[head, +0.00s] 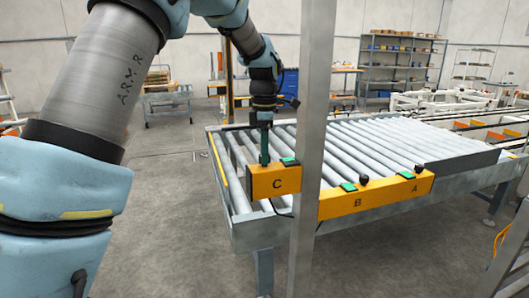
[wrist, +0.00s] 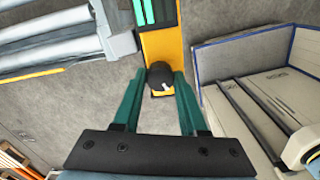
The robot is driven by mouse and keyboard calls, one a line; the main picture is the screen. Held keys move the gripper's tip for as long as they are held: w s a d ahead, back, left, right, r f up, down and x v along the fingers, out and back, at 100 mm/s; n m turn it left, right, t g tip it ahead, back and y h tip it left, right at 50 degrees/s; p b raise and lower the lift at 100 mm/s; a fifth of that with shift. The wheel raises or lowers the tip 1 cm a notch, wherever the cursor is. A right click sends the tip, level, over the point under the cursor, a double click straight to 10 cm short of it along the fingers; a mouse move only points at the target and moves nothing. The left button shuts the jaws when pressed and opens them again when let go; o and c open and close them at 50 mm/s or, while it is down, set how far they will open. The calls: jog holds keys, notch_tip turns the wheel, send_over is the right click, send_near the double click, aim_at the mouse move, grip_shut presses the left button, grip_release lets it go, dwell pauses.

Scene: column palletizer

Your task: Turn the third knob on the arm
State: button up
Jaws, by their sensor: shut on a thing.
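The orange panel marked C (head: 262,184) is at the near corner of the roller conveyor. My gripper (head: 264,160) points down onto its left end and hides its knob in the head view. The panel's orange face also shows in the wrist view (wrist: 159,45). To the right, the orange panel marked B and A (head: 385,196) carries two black knobs, one by B (head: 364,180) and one by A (head: 420,168).
A grey post (head: 314,120) stands in front of the conveyor, between panel C and the B–A panel. Green blocks sit on the panels, one on C (head: 289,161). The rollers (head: 370,145) are empty. Clear floor (head: 165,200) lies left of the conveyor.

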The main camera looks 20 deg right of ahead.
grip_shut()
jog(key=shift+r+m+p, duration=0.1)
jog(key=shift+m+p, duration=0.2)
jog(key=shift+m, duration=0.1)
jog(key=m+p, duration=0.2)
jog(key=m, duration=0.1)
jog(key=shift+m, duration=0.4)
jog(key=m+p, duration=0.1)
jog(key=m, duration=0.3)
jog(key=shift+m, duration=0.3)
jog(key=shift+m+p, duration=0.75)
jog(key=shift+m, duration=1.35)
jog(key=o, duration=0.9)
grip_release()
